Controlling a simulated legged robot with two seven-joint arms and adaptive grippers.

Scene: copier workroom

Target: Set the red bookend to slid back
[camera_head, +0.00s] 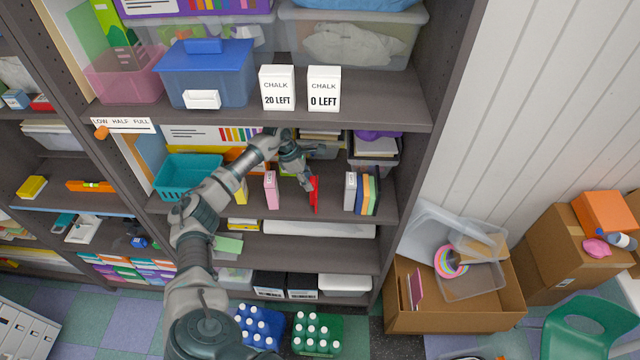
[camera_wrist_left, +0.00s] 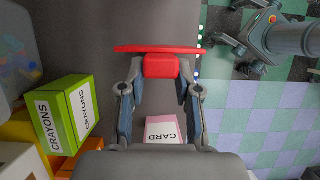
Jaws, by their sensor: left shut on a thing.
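The red bookend (camera_head: 315,195) stands upright on the middle shelf, between a pink box (camera_head: 271,190) on the left and a row of books (camera_head: 361,193) on the right. My left gripper (camera_head: 307,184) reaches in from the left and is at the bookend. In the left wrist view, the bookend is a red bar (camera_wrist_left: 160,49) with a red block, and the left gripper's fingers (camera_wrist_left: 160,68) close on the two sides of that block. My right gripper does not show.
The shelf board between the pink box and the books is otherwise clear. A teal basket (camera_head: 187,176) stands at the shelf's left. Two chalk boxes (camera_head: 277,88) (camera_head: 324,89) stand on the shelf above.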

